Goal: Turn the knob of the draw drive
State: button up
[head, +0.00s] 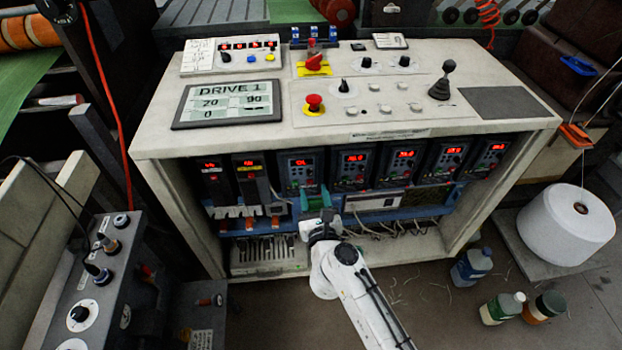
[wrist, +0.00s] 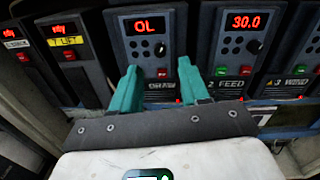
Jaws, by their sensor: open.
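A row of dark drive units sits in the cabinet's open bay. The unit with a red "OL" display (wrist: 145,26) is straight ahead of my gripper (wrist: 158,78); its nameplate is partly hidden, so I cannot read it as the draw drive. Its small dark knob (wrist: 160,48) shows between and beyond my teal fingertips. The fingers are open, with nothing between them, and appear apart from the knob. In the head view, my gripper (head: 315,196) is in front of the same unit (head: 300,168), covering its lower part.
To the right, the "2 FEED" drive (wrist: 238,40) reads 30.0 and has its own knob. Two "rdy" units (head: 248,178) stand left. The cabinet top (head: 230,142) overhangs the bay. Bottles (head: 502,308) and a white spool (head: 566,226) stand at the right.

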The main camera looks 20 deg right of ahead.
aim_at(310, 175)
jog(key=x, duration=0.5)
jog(key=shift+w+d+b, duration=0.1)
jog(key=shift+w+b, duration=0.2)
jog(key=shift+w, duration=0.1)
grip_shut()
